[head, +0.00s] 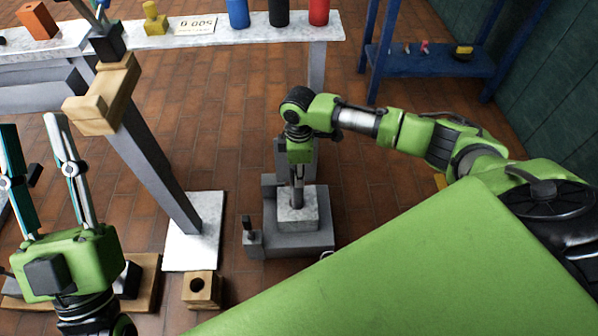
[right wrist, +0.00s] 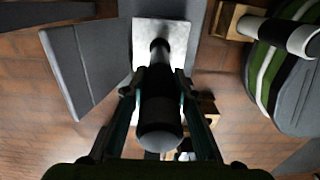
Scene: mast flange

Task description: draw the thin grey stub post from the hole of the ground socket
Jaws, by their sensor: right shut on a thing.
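The thin grey stub post (head: 298,195) stands upright at the pale top block of the ground socket (head: 312,218) in the head view. In the right wrist view the post (right wrist: 160,108) runs between my fingers toward a dark spot in the pale socket block (right wrist: 182,38). Whether its lower end is still inside the hole is hard to tell. My right gripper (right wrist: 160,82) is shut on the post from above; its fingertips are mostly hidden in the head view. My left gripper (head: 31,124) is open and empty at the left, fingers pointing up.
A slanted grey beam (head: 150,165) with a wooden block (head: 103,100) rises left of the socket above a white plate (head: 200,235). A wooden block with a hole (head: 201,289) lies in front. A bench (head: 270,32) with bottles and a blue shelf (head: 430,62) stand behind.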

